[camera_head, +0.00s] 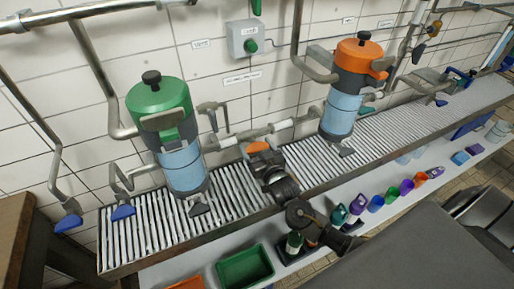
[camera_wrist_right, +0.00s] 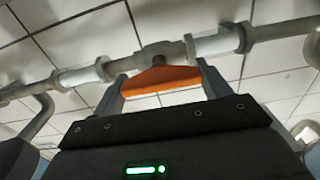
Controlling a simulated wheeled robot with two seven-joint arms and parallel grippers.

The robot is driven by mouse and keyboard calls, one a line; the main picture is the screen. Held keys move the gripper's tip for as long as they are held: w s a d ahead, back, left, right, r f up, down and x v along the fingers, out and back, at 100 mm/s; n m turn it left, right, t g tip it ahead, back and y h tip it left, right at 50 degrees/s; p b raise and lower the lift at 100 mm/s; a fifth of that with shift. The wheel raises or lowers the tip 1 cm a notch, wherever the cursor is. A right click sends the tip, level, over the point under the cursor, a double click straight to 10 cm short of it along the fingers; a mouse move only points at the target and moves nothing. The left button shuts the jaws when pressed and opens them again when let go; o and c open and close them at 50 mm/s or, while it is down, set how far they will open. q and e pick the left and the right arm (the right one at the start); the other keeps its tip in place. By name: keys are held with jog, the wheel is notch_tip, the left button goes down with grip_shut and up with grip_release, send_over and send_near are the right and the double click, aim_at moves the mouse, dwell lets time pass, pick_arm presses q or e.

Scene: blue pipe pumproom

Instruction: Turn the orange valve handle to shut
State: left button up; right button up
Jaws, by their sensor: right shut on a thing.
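The orange valve handle (camera_head: 257,147) sits on the grey wall pipe between the two tanks, above the slatted rack. In the right wrist view the handle (camera_wrist_right: 160,79) spans the space between my two fingers and looks roughly in line with the pipe. Its stem meets the valve body (camera_wrist_right: 162,54). My right gripper (camera_head: 260,153) reaches up over the rack and is shut on the handle; its fingers also show in the wrist view (camera_wrist_right: 160,84), one at each end of the handle. The gripper hides part of the handle in the head view. My left gripper is out of view.
A green-topped tank (camera_head: 160,102) stands left of my gripper and an orange-topped tank (camera_head: 358,62) stands right. The slatted rack (camera_head: 235,180) lies below. Several coloured cups, a green bin (camera_head: 244,267) and bottles stand on the lower shelf.

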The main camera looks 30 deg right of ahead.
jog(key=shift+m, duration=0.4)
jog(key=m, duration=0.3)
jog(key=shift+m+p, duration=0.4)
jog(key=m+p, duration=0.1)
jog(key=m, duration=0.3)
jog(key=shift+d+m, duration=0.1)
jog(key=shift+m, duration=0.2)
jog(key=m+p, duration=0.1)
jog(key=m, duration=0.3)
jog(key=m+p, duration=0.1)
jog(key=m, duration=0.3)
jog(key=shift+f+m+p, duration=0.1)
jog(key=shift+m+p, duration=0.2)
jog(key=shift+m, duration=0.3)
jog(key=o, duration=1)
